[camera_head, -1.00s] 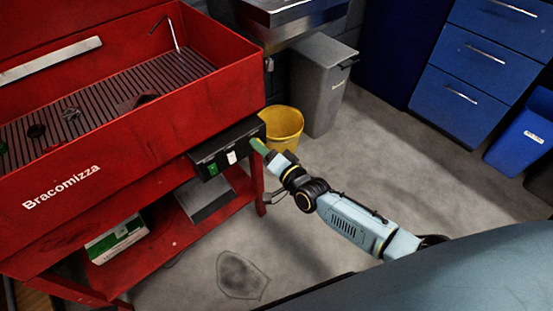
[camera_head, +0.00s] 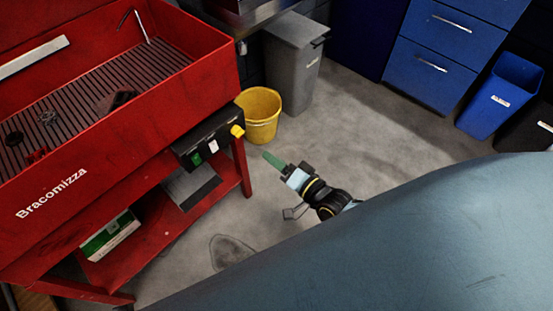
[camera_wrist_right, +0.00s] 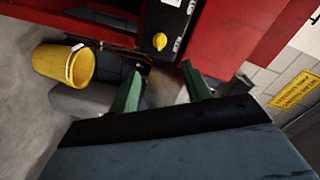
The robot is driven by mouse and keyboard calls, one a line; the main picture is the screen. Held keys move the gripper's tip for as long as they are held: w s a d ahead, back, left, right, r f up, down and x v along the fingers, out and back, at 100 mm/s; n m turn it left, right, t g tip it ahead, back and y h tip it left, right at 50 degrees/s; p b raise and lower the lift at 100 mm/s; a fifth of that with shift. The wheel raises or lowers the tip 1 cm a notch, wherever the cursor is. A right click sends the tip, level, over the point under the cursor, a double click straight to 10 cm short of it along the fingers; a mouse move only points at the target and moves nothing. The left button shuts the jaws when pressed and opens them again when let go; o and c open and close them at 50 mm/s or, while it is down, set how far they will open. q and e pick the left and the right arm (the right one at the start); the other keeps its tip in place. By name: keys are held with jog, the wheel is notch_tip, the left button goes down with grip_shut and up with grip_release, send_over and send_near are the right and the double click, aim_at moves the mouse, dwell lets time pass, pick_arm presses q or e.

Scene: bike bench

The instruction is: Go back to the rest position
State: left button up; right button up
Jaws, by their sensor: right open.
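My right gripper (camera_head: 272,159) has green fingers and is in the middle of the head view, over the grey floor and right of the red parts washer (camera_head: 110,150). In the right wrist view its two green fingers (camera_wrist_right: 160,92) stand apart with nothing between them. The washer's black control box (camera_head: 208,140), with a yellow knob (camera_head: 237,131) on its end, is left of the gripper and apart from it. The knob also shows in the wrist view (camera_wrist_right: 159,41). My left gripper is not in view.
A yellow bucket (camera_head: 262,116) and a grey bin (camera_head: 293,62) stand behind the gripper. Blue drawers (camera_head: 433,50) and a blue bin (camera_head: 498,95) are at the upper right. The floor between (camera_head: 370,125) is clear. Several parts lie in the washer's basin.

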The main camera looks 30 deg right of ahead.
dwell(0.4)
jog(key=s+d+f+n+g+h, duration=0.2)
jog(key=s+f+n+g+h, duration=0.2)
jog(key=s+f+n+g, duration=0.7)
pick_arm(q)
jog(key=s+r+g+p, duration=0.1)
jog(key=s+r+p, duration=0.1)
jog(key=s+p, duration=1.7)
jog(key=p, duration=0.7)
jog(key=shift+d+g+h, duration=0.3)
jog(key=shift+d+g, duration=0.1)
pick_arm(e)
jog(key=s+d+r+g, duration=0.1)
jog(key=s+g, duration=0.1)
jog(key=s, duration=1.1)
jog(key=s+d+r+g+h, duration=0.1)
jog(key=s+d+r+g, duration=0.1)
jog(key=s, duration=1.1)
jog(key=shift+s+h, duration=0.3)
jog(key=shift+s, duration=0.1)
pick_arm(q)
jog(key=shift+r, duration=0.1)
